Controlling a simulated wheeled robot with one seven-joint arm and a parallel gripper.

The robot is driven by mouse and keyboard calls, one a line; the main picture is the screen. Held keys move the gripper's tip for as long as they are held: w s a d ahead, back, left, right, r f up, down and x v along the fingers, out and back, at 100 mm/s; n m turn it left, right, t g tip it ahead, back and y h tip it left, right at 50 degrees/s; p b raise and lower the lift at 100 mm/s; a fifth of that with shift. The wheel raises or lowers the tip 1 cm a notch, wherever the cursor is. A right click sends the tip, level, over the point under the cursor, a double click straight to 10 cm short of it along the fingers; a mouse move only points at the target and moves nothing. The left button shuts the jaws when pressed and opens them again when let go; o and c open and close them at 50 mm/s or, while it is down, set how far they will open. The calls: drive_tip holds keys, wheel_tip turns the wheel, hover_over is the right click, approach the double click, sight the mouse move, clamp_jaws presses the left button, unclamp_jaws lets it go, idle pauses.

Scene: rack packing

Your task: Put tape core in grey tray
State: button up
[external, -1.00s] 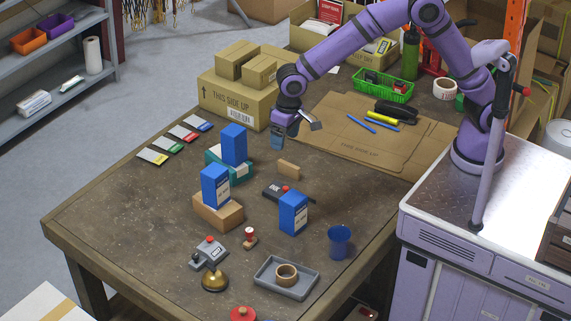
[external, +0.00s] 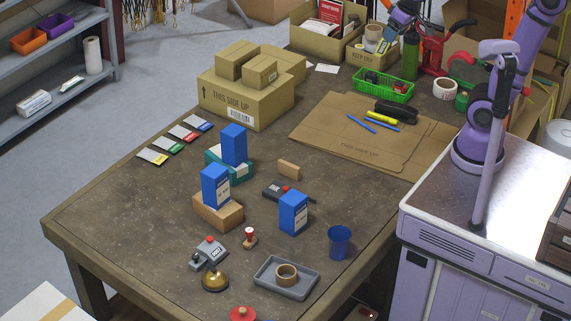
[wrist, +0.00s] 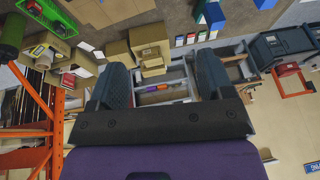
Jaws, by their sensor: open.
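The tape core (external: 286,273), a brown ring, sits inside the grey tray (external: 262,290) near the front of the table in the external view. My gripper (external: 402,16) is at the top edge of the external view, far from the tray, above the back of the table near the green bottle. In the wrist view my gripper (wrist: 165,88) has its two dark fingers spread apart with nothing between them. The tape core and grey tray do not show in the wrist view.
A blue cup (external: 339,243) and a blue box (external: 293,212) stand near the tray. A brass bell (external: 215,281) is to its left. A flat cardboard sheet (external: 345,145) and a green basket (external: 383,86) lie farther back. The table's left front is clear.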

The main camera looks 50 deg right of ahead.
drive_tip(key=s+d+f+t+h, duration=0.1)
drive_tip(key=s+d+f, duration=0.1)
drive_tip(key=s+d, duration=0.5)
drive_tip(key=shift+s+d+f, duration=0.15)
drive_tip(key=shift+s+d, duration=0.05)
drive_tip(key=shift+s, duration=1.85)
